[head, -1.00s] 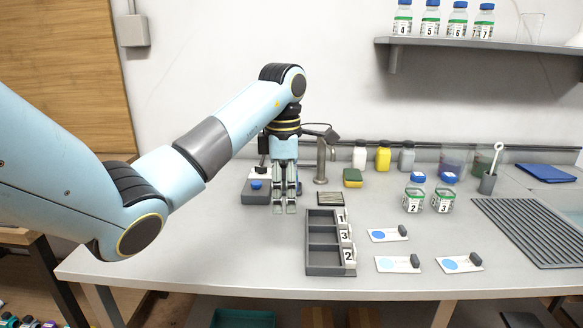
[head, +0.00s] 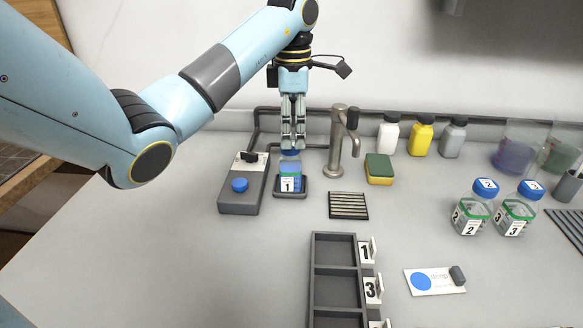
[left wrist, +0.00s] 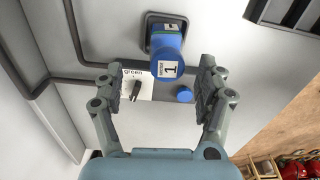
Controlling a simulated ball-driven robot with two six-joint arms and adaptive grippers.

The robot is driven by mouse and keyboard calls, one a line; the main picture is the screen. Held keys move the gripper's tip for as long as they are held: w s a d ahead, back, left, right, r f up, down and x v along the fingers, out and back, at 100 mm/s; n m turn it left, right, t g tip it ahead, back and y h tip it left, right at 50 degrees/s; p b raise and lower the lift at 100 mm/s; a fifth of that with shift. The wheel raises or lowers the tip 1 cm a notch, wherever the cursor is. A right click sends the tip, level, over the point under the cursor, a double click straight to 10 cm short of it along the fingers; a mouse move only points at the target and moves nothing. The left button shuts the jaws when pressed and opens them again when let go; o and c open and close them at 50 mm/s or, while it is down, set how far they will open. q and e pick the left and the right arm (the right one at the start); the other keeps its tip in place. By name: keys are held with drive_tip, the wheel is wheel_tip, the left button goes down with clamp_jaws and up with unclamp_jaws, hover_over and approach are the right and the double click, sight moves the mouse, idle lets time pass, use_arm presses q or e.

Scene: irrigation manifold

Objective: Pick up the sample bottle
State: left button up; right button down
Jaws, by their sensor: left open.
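A sample bottle (head: 290,180) labelled 1, with a blue lid and blue in its body, stands upright in a small dark tray (head: 291,194). My left gripper (head: 292,146) is open and points down just above the bottle's lid in the head view. In the left wrist view the bottle (left wrist: 167,52) shows lid-on beyond the spread fingers of the gripper (left wrist: 155,80), with nothing held between them. Sample bottles 2 (head: 472,210) and 3 (head: 518,212) stand at the right. My right gripper is not in view.
A grey device (head: 243,192) with a blue button stands close left of the tray. A metal tap (head: 342,145) and a sponge (head: 379,168) are to its right. A compartment rack (head: 335,268) and a slide card (head: 433,281) lie nearer. The bench front left is clear.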

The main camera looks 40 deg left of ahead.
sight(291, 168)
use_arm(q)
wheel_tip(291, 168, down, 4)
drive_tip(key=shift+s+d+f+b, duration=0.1)
drive_tip(key=shift+s+b, duration=0.05)
drive_tip(key=shift+b, duration=0.55)
drive_tip(key=shift+f, duration=0.4)
drive_tip(key=f, duration=0.3)
drive_tip(key=f+p, duration=0.1)
drive_tip(key=shift+s+f, duration=0.15)
drive_tip(key=shift+s, duration=0.2)
drive_tip(key=shift+f, duration=0.25)
drive_tip(key=shift+c, duration=0.8)
drive_tip(key=c, duration=1.1)
drive_tip(key=shift+c, duration=0.5)
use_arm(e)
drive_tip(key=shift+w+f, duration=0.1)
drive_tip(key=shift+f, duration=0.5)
use_arm(q)
drive_tip(key=shift+r, duration=0.1)
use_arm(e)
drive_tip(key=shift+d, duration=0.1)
